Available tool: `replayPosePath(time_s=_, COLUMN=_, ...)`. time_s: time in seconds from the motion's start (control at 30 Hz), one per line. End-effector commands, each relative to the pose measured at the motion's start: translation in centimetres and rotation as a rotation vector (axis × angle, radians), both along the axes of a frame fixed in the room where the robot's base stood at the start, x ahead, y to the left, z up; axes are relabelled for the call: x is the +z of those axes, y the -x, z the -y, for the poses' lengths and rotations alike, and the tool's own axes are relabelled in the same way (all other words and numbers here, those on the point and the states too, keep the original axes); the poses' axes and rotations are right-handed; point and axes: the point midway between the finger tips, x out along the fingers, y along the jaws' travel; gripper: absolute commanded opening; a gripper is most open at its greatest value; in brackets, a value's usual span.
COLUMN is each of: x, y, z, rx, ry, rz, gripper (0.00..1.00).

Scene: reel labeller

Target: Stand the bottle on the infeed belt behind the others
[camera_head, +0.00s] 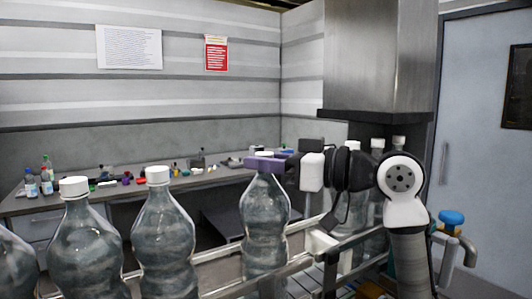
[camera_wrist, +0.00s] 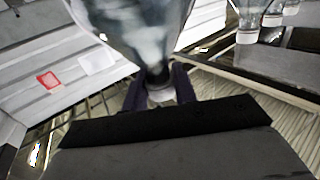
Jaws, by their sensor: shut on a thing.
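My gripper (camera_head: 264,163) is shut on the neck of a clear plastic bottle (camera_head: 266,222) with a white cap, in the middle of the head view. The bottle hangs upright below the purple fingers. I cannot tell whether its base touches the belt. In the wrist view the same bottle (camera_wrist: 145,30) fills the top middle, its neck between the fingers (camera_wrist: 160,88). Other clear bottles with white caps, one at left (camera_head: 87,250) and one nearer the held bottle (camera_head: 166,250), stand in a row to its left, with a gap between.
A metal guide rail (camera_head: 218,272) runs beside the bottles. More capped bottles stand behind my arm at right, and bottles (camera_wrist: 248,22) show at the wrist view's upper right. A cluttered grey bench (camera_head: 120,193) stands behind. A steel column (camera_head: 380,60) is at upper right.

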Motion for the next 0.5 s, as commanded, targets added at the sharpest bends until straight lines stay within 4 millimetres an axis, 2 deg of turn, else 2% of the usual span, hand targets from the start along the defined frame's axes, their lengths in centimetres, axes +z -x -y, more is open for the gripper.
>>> replayPosePath(time_s=0.23, x=0.01, y=0.08, z=0.05, rx=-0.001, ry=-0.006, rz=0.005, gripper=0.00)
replayPosePath(time_s=0.27, x=-0.18, y=-0.01, z=0.00, rx=0.000, ry=0.000, rz=0.000, gripper=0.32)
replayPosePath(time_s=0.4, x=-0.16, y=-0.02, z=0.01, rx=0.000, ry=0.000, rz=0.000, gripper=0.49)
replayPosePath(time_s=0.5, x=-0.16, y=-0.02, z=0.01, rx=0.000, ry=0.000, rz=0.000, gripper=0.49)
